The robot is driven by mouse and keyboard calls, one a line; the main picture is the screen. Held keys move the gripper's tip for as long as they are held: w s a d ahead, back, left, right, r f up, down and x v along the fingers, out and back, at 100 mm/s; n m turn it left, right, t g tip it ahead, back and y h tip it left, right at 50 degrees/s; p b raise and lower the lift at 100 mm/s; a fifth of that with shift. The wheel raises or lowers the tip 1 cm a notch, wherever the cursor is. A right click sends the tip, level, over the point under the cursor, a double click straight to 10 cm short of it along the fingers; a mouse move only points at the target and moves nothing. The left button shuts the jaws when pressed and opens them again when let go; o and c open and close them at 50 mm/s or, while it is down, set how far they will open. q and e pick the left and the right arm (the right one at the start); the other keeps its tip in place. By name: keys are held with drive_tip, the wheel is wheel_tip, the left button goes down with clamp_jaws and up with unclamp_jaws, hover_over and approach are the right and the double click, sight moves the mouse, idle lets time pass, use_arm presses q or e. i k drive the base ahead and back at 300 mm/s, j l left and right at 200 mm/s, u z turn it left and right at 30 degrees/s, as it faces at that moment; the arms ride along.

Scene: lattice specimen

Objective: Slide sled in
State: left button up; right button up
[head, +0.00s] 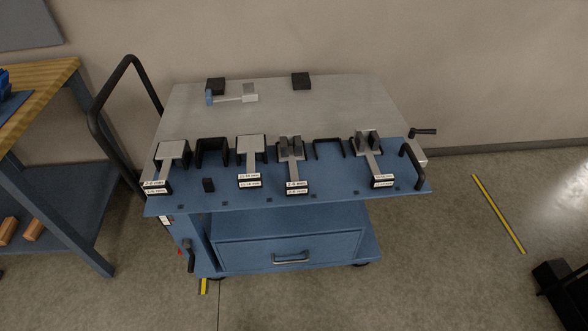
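A blue cart (330,189) stands against the wall with a grey plate (330,110) on its top. Along its front stand several grey fixtures with long tongues and white labels, among them a flat-topped one at the left (172,152), one in the middle (250,146), and two with upright dark blocks (291,148) (367,142). A small grey bar with a blue end (212,97) lies at the back left of the plate. I cannot tell which piece is the sled.
Black U-shaped brackets (212,150) (329,147) sit between the fixtures. Two black blocks (215,85) (301,80) stand at the plate's back. A wooden-topped bench (40,85) is at left. Floor at right is mostly open, with a black object (565,290) in the corner.

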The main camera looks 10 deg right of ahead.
sight(207, 182)
drive_tip(key=k+l+z, duration=0.15)
drive_tip(key=l, duration=0.45)
drive_tip(key=l+z, duration=0.15)
drive_tip(key=l, duration=0.45)
drive_tip(key=k+l+z, duration=0.15)
drive_tip(key=l, duration=0.45)
